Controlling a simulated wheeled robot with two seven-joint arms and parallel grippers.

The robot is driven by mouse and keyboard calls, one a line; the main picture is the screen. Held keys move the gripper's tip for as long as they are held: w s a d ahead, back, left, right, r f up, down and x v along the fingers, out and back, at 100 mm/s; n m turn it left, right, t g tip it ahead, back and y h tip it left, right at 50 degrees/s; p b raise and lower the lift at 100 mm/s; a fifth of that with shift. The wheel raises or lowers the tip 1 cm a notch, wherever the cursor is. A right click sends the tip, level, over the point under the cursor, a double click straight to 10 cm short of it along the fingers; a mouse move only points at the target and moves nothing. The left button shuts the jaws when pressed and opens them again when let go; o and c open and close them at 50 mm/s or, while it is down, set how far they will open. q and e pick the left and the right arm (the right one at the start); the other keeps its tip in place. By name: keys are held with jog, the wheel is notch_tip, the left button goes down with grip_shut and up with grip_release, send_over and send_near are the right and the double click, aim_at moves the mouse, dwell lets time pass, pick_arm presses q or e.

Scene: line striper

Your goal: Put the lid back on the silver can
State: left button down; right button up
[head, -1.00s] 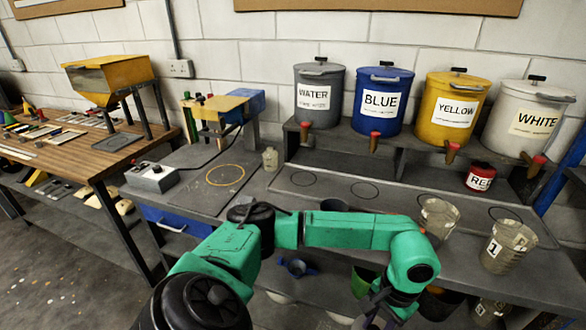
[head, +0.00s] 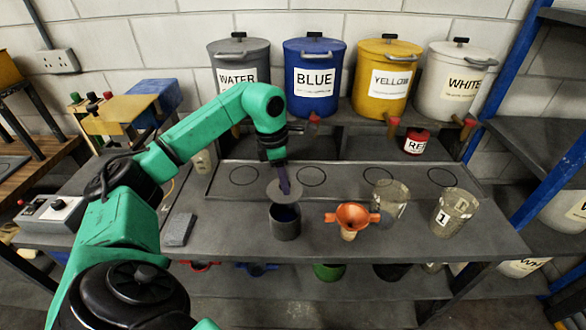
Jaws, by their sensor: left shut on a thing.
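The silver can (head: 285,226) looks like a dark grey open cylinder and stands upright near the front of the bench, its inside dark. The lid (head: 292,199) is a flat grey disc above the can's mouth. It looks tilted and overlaps the can's back rim in the picture; I cannot tell whether it touches. My left gripper (head: 284,186) has purple fingers, points down and is shut on the lid from above. My right gripper is not in view.
An orange funnel (head: 352,216) stands just right of the can, with clear cups (head: 388,207) and (head: 455,212) further right. A grey block (head: 179,229) lies to the left. Large labelled tubs, such as the blue one (head: 312,75), line the back shelf.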

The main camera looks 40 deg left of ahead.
aim_at(284, 198)
pick_arm(q)
jog(key=shift+w+f, duration=0.1)
jog(key=shift+f, duration=0.05)
jog(key=shift+f+b, duration=0.3)
jog(key=shift+b, duration=0.2)
jog(key=f+b, duration=0.2)
jog(key=f, duration=0.1)
jog(key=f+b, duration=0.1)
jog(key=b, duration=0.1)
jog(key=shift+s+f, duration=0.3)
jog(key=shift+f, duration=0.35)
jog(key=shift+s+r, duration=0.1)
dwell(0.5)
